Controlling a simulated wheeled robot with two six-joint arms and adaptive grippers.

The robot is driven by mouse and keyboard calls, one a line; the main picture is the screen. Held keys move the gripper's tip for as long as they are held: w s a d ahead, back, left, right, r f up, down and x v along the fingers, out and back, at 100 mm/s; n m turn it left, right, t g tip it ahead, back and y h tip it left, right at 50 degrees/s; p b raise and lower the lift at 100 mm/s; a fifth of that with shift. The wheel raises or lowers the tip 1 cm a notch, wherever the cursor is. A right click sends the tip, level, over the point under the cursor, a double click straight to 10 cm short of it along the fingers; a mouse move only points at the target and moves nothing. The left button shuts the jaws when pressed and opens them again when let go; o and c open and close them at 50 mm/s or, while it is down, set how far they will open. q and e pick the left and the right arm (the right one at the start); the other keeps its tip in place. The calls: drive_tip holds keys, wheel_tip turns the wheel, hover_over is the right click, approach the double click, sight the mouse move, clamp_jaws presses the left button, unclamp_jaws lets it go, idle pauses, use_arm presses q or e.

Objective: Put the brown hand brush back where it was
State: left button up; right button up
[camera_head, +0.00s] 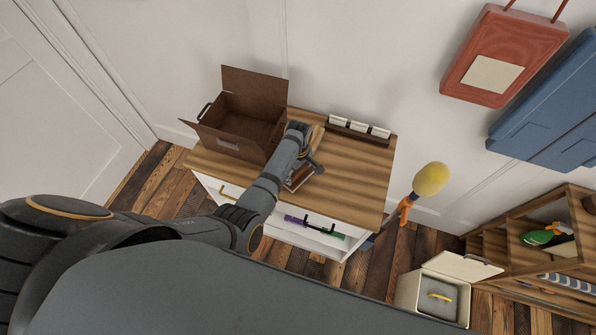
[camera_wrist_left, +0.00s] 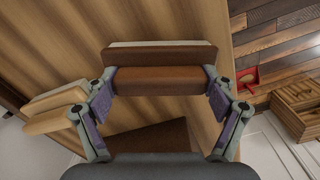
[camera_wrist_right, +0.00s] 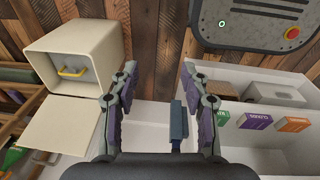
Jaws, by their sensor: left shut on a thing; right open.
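The brown hand brush (camera_wrist_left: 160,82), a dark brown block with a pale strip along its far edge, is between the fingers of my left gripper (camera_wrist_left: 160,80), which is shut on it. In the head view my left gripper (camera_head: 303,160) is over the wooden top of the cabinet (camera_head: 350,180), with a brown piece (camera_head: 299,178) just below it. A lighter wooden brush (camera_wrist_left: 58,110) is beside the left finger. A flat dark brown patch (camera_wrist_left: 150,142) shows on the wood nearer the wrist. My right gripper (camera_wrist_right: 158,78) is open and empty.
An open brown box (camera_head: 222,137) stands at the cabinet's left. A rack with white blocks (camera_head: 360,129) is along its back edge. A yellow duster (camera_head: 431,178), cream bin (camera_head: 408,290) and shelf (camera_head: 500,240) are to the right.

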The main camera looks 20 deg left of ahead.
use_arm(q)
drive_tip(key=o, duration=1.2)
drive_tip(key=shift+w+f, duration=0.1)
drive_tip(key=shift+c, duration=0.2)
drive_tip(key=shift+o, duration=1.2)
drive_tip(key=shift+w+f, duration=0.1)
use_arm(e)
drive_tip(key=shift+s+f, duration=0.1)
drive_tip(key=shift+s, duration=0.45)
use_arm(q)
drive_tip(key=shift+r, duration=0.45)
wheel_tip(320, 180, up, 7)
drive_tip(key=p, duration=0.7)
drive_tip(key=shift+f+p, duration=0.15)
drive_tip(key=shift+p, duration=0.15)
wheel_tip(320, 180, up, 4)
drive_tip(key=shift+f, duration=0.15)
drive_tip(key=shift+r, duration=0.6)
use_arm(e)
wheel_tip(320, 180, up, 8)
drive_tip(key=shift+w+f, duration=0.2)
drive_tip(key=shift+f, duration=0.05)
